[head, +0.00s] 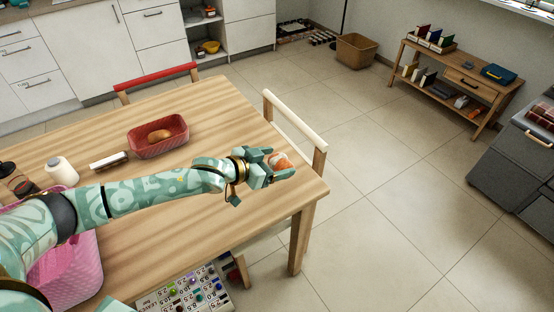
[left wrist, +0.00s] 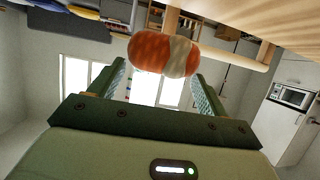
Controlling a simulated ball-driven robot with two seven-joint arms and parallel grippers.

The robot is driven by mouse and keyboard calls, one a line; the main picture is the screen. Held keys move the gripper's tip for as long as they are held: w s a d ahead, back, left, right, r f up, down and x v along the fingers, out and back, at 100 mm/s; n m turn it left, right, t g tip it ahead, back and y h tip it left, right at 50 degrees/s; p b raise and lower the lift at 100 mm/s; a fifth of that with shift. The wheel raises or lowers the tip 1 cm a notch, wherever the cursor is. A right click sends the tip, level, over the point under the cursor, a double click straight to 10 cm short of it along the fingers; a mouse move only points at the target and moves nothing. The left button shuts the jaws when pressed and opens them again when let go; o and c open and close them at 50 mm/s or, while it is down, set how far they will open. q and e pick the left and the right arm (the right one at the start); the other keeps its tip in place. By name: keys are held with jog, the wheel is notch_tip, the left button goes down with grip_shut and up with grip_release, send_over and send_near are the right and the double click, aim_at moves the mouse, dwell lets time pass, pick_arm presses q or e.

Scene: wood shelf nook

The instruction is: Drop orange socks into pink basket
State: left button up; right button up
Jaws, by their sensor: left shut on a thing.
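The orange socks, a rolled bundle with a white band (head: 280,160), are held between the fingers of my left gripper (head: 284,169). In the left wrist view the bundle (left wrist: 150,52) sits at the fingertips. The gripper is above the right end of the table. The pink basket (head: 82,262) stands at the lower left in the head view, partly hidden behind my left arm; its inside is mostly hidden. My right gripper is not in view.
The wooden table (head: 200,225) also bears a red basket (head: 147,148) with a brownish item inside, a white bottle (head: 62,171) and a small dark-and-white block (head: 109,161). A chair (head: 297,130) stands at the right edge. The table's middle is fairly clear.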

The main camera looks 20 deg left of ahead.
pick_arm(q)
jog(key=s+r+p, duration=0.3)
jog(key=s+r, duration=0.2)
jog(key=s, duration=0.4)
jog(key=shift+s+d, duration=0.35)
jog(key=shift+s, duration=0.05)
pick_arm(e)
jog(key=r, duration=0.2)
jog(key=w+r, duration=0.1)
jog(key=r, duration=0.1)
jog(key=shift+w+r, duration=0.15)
